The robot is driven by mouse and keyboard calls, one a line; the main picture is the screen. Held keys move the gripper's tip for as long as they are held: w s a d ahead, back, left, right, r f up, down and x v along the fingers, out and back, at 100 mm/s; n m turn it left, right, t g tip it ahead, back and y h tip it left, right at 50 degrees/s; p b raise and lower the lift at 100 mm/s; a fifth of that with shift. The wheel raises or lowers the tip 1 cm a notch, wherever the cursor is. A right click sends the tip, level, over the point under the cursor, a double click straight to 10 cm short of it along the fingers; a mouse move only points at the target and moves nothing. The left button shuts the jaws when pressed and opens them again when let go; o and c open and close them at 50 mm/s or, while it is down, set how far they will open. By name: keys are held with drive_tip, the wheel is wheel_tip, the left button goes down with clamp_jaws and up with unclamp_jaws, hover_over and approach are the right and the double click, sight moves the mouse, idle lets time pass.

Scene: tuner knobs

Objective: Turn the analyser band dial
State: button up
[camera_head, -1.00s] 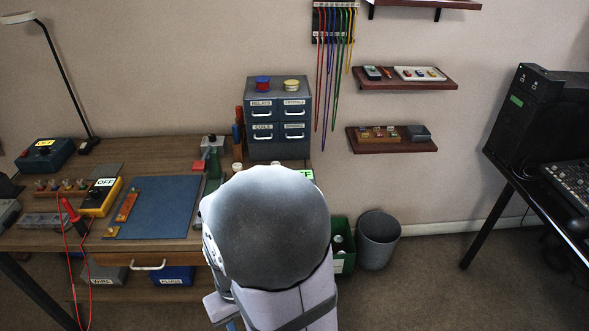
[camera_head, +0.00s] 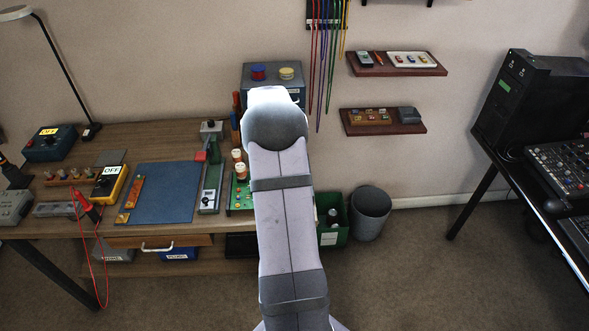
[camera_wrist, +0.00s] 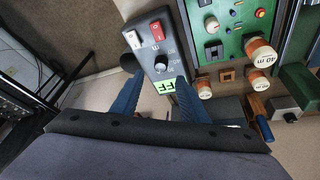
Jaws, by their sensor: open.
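In the wrist view a dark grey box (camera_wrist: 150,38) has a red switch, a white switch and a small black dial (camera_wrist: 163,63) with pale markings around it. In the head view my arm hides the gripper and this box. The analyser's name is not readable.
A green board (camera_head: 240,203) with coils marked 40 m stands beside the box; it also shows in the wrist view (camera_wrist: 230,45). A drawer cabinet (camera_head: 301,88) is behind my arm. A blue mat (camera_head: 155,193) and a yellow box (camera_head: 108,186) lie left.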

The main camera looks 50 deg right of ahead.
drive_tip(key=shift+m, duration=0.9)
drive_tip(key=shift+f, duration=0.1)
drive_tip(key=shift+p+x, duration=1.35)
drive_tip(key=shift+x, duration=2.2)
clamp_jaws()
